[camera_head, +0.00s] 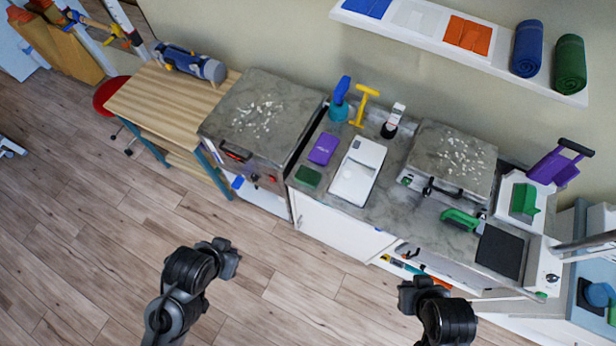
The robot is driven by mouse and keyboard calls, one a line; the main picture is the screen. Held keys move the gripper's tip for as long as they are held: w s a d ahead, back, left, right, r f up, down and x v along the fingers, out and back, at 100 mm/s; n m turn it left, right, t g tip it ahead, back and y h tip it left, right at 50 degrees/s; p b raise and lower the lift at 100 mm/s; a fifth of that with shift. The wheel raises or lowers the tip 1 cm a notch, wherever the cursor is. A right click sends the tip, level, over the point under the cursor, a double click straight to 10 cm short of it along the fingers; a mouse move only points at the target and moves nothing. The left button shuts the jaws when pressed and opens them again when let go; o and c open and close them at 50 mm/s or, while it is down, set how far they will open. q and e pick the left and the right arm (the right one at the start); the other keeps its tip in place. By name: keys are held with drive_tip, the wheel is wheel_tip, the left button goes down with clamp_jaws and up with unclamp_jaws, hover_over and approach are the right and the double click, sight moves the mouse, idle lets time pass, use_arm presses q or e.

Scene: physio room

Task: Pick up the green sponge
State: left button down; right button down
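A dark green block, which looks like the green sponge (307,177), lies flat on the front left part of the grey counter (401,152), left of a white tray. A purple block (324,148) lies just behind it. My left gripper (230,258) is over the wooden floor, in front of the counter and apart from the sponge. My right gripper (408,294) is in front of the counter's right half, also apart from everything on it. The fingers of both are small and dark, so their opening is unclear.
A white tray (347,184) stands right of the sponge. A grey-topped unit (263,106) rises at its left. Blue and yellow tools (364,105) stand at the back. A green-handled tool (461,218) lies further right. The floor before the counter is clear.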

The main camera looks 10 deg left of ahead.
use_arm(q)
unclamp_jaws()
idle(0.5)
drive_tip(key=shift+w, duration=0.1)
